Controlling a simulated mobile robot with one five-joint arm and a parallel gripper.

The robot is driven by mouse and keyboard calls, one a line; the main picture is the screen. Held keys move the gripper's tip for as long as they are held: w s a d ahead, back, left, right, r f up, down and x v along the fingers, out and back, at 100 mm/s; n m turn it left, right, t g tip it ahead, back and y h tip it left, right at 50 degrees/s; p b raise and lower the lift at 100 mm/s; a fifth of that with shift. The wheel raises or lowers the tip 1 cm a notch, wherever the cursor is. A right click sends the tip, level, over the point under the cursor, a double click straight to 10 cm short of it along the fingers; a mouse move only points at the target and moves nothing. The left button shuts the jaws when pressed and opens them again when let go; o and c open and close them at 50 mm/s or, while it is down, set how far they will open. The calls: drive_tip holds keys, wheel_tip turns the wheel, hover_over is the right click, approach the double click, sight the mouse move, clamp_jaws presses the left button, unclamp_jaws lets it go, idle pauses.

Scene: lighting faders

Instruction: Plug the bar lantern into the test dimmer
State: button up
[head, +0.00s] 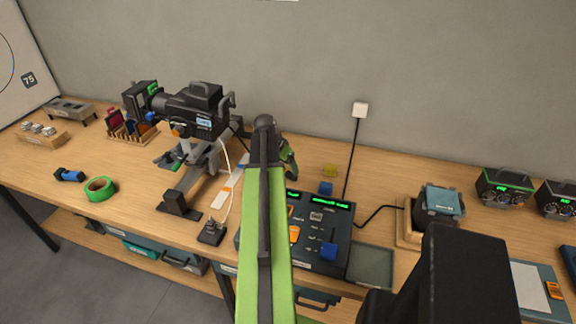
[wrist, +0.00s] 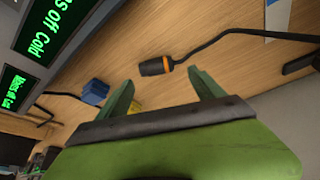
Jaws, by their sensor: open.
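A black lantern (head: 200,110) stands on a grey support at the left of the bench. A black plug (wrist: 154,66) with an orange ring lies on the wood in the wrist view, its black cable running right. I cannot tell whether that cable leads to the lantern. A dark control unit (head: 318,240) with green displays and a blue knob sits right of my arm. It may be the test dimmer. Lit displays (wrist: 48,25) also show in the wrist view. My gripper (wrist: 160,80) is open and empty, with the plug ahead between its fingertips. In the head view my arm mostly hides it.
A blue block (head: 325,188) and a yellow block (head: 330,171) lie behind the control unit. A small black box (head: 211,232) with a white cable sits at the front edge. Green tape (head: 100,189) lies left.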

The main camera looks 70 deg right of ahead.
drive_tip(key=p+v, duration=0.9)
drive_tip(key=v, duration=0.2)
drive_tip(key=shift+r, duration=0.25)
drive_tip(key=shift+a, duration=0.15)
